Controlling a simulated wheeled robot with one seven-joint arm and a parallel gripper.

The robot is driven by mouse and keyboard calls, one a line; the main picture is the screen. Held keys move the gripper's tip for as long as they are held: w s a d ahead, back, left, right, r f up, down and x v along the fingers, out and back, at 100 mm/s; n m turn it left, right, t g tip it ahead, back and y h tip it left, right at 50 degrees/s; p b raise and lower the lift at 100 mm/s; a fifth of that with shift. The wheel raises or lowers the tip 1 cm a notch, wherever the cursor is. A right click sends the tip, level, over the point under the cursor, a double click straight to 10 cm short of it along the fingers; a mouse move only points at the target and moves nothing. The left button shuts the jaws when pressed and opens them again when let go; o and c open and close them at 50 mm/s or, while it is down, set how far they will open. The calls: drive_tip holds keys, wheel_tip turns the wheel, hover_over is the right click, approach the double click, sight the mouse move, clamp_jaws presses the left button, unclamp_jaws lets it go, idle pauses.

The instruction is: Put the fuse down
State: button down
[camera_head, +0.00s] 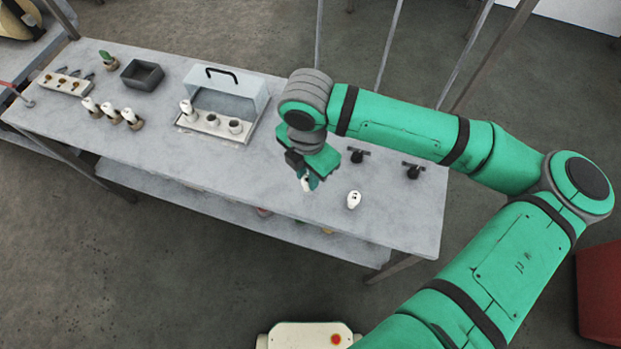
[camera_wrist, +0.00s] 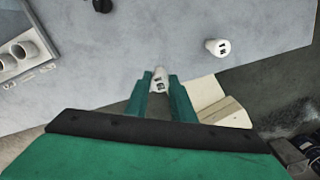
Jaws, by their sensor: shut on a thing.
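My gripper (camera_head: 309,182) is over the front right part of the grey table (camera_head: 390,215). It is shut on a white fuse (camera_head: 306,184), which also shows between the fingers in the wrist view (camera_wrist: 159,80). I cannot tell whether the held fuse touches the table top. A second white fuse (camera_head: 353,200) with dark marks stands on the table to the right of my gripper; it also shows in the wrist view (camera_wrist: 217,47).
Left of my gripper is a fuse holder (camera_head: 208,124) with a raised clear cover (camera_head: 225,95), one fuse seated in it. Several white fuses (camera_head: 108,110), a dark bin (camera_head: 142,75) and a switch block (camera_head: 66,83) stand farther left. Two black knobs (camera_head: 413,169) are behind right.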

drive_tip(key=shift+w+d+f, duration=0.15)
drive_tip(key=shift+d+f, duration=0.05)
drive_tip(key=shift+f, duration=0.05)
drive_tip(key=shift+w+d+f, duration=0.1)
drive_tip(key=shift+f, duration=1.6)
drive_tip(key=shift+f, duration=0.15)
drive_tip(key=c, duration=1.5)
unclamp_jaws()
